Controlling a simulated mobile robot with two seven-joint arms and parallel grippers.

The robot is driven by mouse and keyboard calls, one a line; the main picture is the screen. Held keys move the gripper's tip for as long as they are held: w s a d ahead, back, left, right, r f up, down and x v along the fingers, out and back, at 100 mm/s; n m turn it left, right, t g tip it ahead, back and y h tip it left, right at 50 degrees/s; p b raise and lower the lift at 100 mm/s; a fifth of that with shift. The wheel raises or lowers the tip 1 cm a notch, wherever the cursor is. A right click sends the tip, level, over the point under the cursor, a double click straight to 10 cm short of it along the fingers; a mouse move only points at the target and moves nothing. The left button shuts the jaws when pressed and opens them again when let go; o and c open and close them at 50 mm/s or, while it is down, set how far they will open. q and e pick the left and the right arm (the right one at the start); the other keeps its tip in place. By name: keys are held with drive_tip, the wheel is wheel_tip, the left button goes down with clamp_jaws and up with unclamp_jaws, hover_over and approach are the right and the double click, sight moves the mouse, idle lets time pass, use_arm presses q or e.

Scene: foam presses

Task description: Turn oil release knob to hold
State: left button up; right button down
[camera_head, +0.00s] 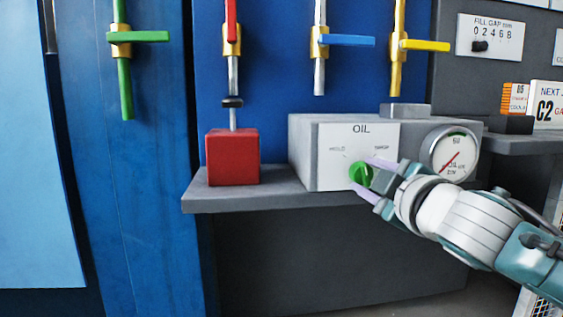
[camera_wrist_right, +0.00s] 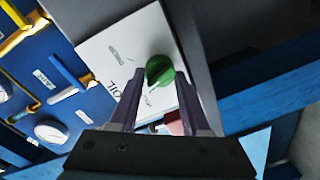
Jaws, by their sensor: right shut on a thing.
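The green oil release knob (camera_head: 360,173) sits on the white OIL panel (camera_head: 336,137) on the front of a grey box. The panel has a HOLD label at upper left and a second label, hard to read, at upper right. My right gripper (camera_head: 369,180) comes in from the right and is shut on the knob, one finger above it and one below. In the right wrist view the knob (camera_wrist_right: 160,70) shows at the fingertips (camera_wrist_right: 158,76). The knob's exact pointing direction is hard to tell. My left gripper is not in view.
A round gauge (camera_head: 450,153) is on the box right of the knob, close to my right wrist. A red block (camera_head: 232,157) stands on the grey shelf (camera_head: 240,197) to the left. Pipes with coloured valve handles (camera_head: 345,41) hang above. Signs (camera_head: 546,104) stand at the right.

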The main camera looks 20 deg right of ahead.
drive_tip(key=n+p, duration=0.1)
drive_tip(key=n, duration=0.2)
drive_tip(key=shift+a+n, duration=0.1)
drive_tip(key=shift+n, duration=0.3)
drive_tip(key=shift+n+p, duration=0.45)
drive_tip(key=shift+n, duration=0.45)
drive_tip(key=shift+h, duration=0.3)
drive_tip(key=shift+c, duration=1.8)
unclamp_jaws()
